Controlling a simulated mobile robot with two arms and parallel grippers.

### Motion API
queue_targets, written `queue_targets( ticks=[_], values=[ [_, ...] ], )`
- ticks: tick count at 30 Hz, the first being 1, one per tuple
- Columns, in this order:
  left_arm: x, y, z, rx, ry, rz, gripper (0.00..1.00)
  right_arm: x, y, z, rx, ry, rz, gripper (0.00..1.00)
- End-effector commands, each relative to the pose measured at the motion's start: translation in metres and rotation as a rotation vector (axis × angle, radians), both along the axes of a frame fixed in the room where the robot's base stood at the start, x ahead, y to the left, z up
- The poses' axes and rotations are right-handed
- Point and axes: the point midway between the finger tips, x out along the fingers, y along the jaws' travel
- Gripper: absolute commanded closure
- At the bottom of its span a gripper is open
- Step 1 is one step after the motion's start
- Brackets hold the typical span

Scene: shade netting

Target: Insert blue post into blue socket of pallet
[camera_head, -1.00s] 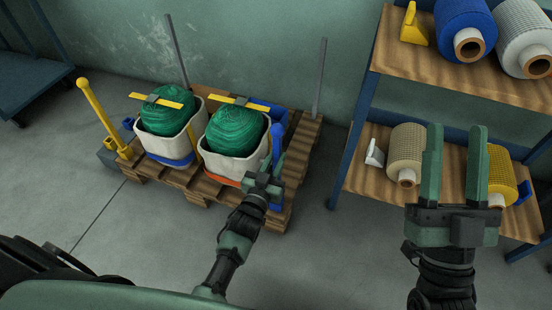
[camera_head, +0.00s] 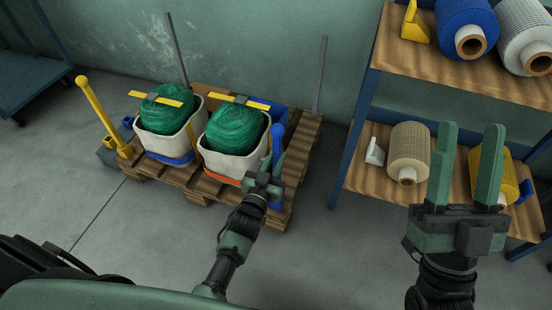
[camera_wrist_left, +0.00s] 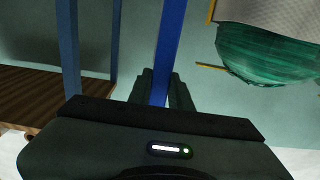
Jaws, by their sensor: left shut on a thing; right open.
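The blue post (camera_head: 278,144) stands roughly upright at the right front corner of the wooden pallet (camera_head: 221,191). My left gripper (camera_head: 274,163) is shut on it, and the left wrist view shows the blue post (camera_wrist_left: 171,38) running between the fingers (camera_wrist_left: 162,85). A blue part (camera_head: 277,206) shows below the gripper at the pallet corner; I cannot tell whether it is the socket or the post's lower end, so the seating is hidden. My right gripper (camera_head: 468,140) is open and empty in front of the shelves.
Two white bins (camera_head: 235,164) with green netting bundles (camera_head: 236,138) and yellow straps stand on the pallet, left of the gripper. A yellow post (camera_head: 101,115) and grey posts (camera_head: 320,75) rise from other corners. Shelves with mesh rolls (camera_head: 407,152) stand right; floor in front is clear.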

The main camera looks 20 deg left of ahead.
Motion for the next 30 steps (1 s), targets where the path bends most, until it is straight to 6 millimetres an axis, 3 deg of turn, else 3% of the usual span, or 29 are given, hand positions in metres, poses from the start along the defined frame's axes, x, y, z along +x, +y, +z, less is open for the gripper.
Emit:
queue_targets(
  ticks=[6,7,9,10,22,30],
  values=[
    [0.0,0.0,0.0,0.0,-0.001,0.0,1.0,0.0,0.0,0.0,0.0,-0.001,0.0,0.55],
    [0.0,0.0,0.0,0.0,-0.001,0.0,0.78,0.0,0.0,0.0,0.0,0.0,0.0,0.55],
    [0.0,0.0,0.0,0.0,0.0,0.0,0.58,0.0,0.0,0.0,0.0,0.0,0.0,0.55],
    [0.0,0.0,0.0,0.0,0.0,0.0,0.55,0.0,0.0,0.0,0.0,0.0,0.0,0.55],
    [-0.005,0.0,-0.001,0.0,0.005,0.0,0.55,0.004,0.0,-0.001,-0.007,0.019,-0.004,0.55],
    [-0.038,0.001,0.0,0.0,0.005,0.0,0.55,0.038,0.004,-0.036,-0.083,0.277,-0.019,0.55]
  ],
)
